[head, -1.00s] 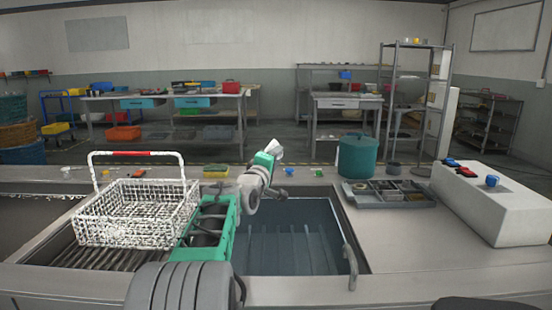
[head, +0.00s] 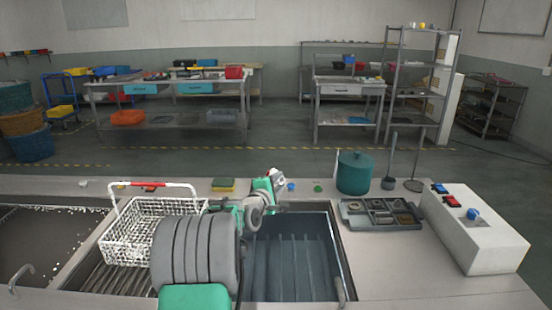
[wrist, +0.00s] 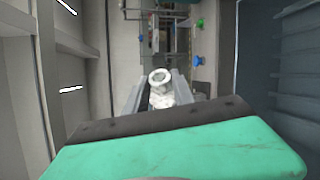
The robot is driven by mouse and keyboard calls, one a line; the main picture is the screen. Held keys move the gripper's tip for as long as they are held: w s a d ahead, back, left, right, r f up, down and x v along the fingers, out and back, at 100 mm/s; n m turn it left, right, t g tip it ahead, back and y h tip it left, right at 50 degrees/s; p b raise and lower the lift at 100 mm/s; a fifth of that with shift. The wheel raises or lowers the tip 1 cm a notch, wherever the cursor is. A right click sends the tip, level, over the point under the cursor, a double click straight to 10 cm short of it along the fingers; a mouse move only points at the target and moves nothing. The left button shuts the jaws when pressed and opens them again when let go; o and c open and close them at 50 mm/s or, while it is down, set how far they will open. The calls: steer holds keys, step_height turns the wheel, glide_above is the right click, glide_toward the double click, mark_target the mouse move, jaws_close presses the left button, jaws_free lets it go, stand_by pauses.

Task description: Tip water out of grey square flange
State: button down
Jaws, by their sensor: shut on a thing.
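My gripper (head: 277,181) is at the back edge of the sunken tank (head: 290,262), near its back left corner. In the wrist view my gripper (wrist: 159,92) is shut on a pale grey piece, the flange (wrist: 160,78), with a round ring-like opening facing up toward the camera. The flange is small and whitish in the head view (head: 278,173). Its square part is not clear, and I cannot tell whether water is in it. The tank has a ribbed blue-grey inside.
A white wire basket (head: 128,245) with a red-gripped handle stands left of the tank, partly behind my arm. The front right counter is clear.

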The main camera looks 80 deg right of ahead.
mark_target(273, 170)
steer(key=w+r+n+g+y+p, duration=0.1)
steer(key=n+p, duration=0.2)
steer(key=p, duration=0.2)
steer(key=d+r+n+g+y+p, duration=0.1)
steer(key=n+p, duration=0.2)
steer(key=p, duration=0.3)
steer(key=w+r+n+y+p, duration=0.1)
steer(key=n+p, duration=0.1)
steer(key=p, duration=0.4)
steer(key=shift+w+d+r+n+g+y, duration=0.25)
steer(key=shift+w+r+n+g+y, duration=0.05)
steer(key=shift+r+n+g+y, duration=0.1)
steer(key=shift+w+d+n+g+y+p, duration=0.15)
steer(key=shift+w+n+g+y+p, duration=0.15)
steer(key=shift+n+p, duration=0.45)
steer(key=shift+f+n+g, duration=0.2)
steer(key=shift+n+g, duration=0.05)
steer(key=shift+g, duration=0.15)
steer(key=shift+w, duration=0.15)
